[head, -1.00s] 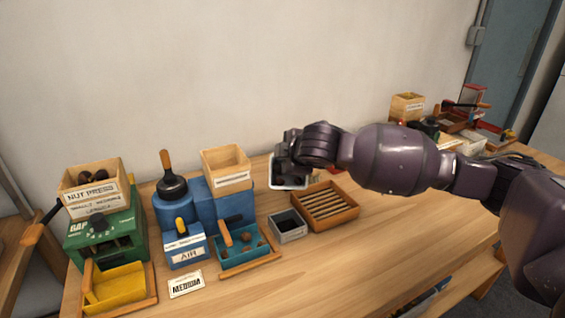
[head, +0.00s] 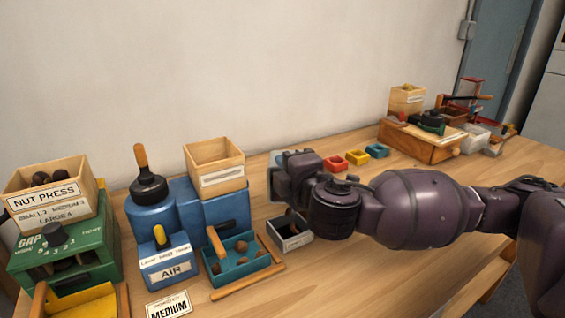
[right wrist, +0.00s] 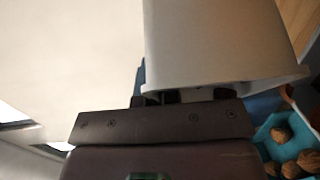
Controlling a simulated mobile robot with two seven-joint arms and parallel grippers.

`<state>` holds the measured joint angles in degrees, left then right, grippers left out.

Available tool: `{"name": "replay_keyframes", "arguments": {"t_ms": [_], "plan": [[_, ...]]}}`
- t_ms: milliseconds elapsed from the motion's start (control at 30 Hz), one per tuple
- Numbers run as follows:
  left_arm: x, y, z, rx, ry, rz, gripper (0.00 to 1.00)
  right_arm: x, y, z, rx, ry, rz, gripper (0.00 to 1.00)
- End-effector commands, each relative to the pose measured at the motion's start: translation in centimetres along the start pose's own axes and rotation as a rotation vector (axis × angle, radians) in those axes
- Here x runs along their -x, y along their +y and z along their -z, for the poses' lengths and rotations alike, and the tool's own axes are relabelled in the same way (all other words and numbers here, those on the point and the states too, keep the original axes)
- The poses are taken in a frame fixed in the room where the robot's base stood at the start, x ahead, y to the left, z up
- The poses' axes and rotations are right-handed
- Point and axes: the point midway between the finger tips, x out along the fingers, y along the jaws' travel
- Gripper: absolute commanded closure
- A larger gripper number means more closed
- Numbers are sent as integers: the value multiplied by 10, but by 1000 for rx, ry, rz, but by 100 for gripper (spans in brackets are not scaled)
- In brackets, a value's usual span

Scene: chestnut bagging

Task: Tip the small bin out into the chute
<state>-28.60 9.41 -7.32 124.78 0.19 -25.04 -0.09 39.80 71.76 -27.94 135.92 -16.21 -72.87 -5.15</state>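A pale grey small bin (right wrist: 215,40) fills the upper right of the right wrist view, its wide rim next to my right gripper (right wrist: 185,97), which appears shut on that rim. In the head view my right gripper (head: 283,172) hangs over the table, right of the blue machine; only a pale edge of the bin (head: 290,154) shows behind it. The bin's inside is hidden. No part is marked as a chute; a teal tray (head: 238,272) with brown nuts stands in front of the blue machine (head: 215,208). My left gripper is out of view.
A grey metal box (head: 292,242) stands just below my right gripper. A wooden hopper (head: 214,165) tops the blue machine. The green nut press (head: 65,245) is at left. Small coloured trays (head: 357,157) and a wooden box (head: 420,146) stand farther right.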

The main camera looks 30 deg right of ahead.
Motion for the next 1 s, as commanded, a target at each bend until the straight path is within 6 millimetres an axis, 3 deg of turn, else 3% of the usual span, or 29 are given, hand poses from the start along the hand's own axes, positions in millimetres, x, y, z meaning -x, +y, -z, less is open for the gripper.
{"name": "replay_keyframes", "arguments": {"t_ms": [133,500,1000], "plan": [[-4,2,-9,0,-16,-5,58,5,-11,3,37,0,-73,100],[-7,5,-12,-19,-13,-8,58,20,-8,9,126,0,-275,100],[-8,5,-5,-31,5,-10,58,25,-4,11,152,0,-337,100]]}}
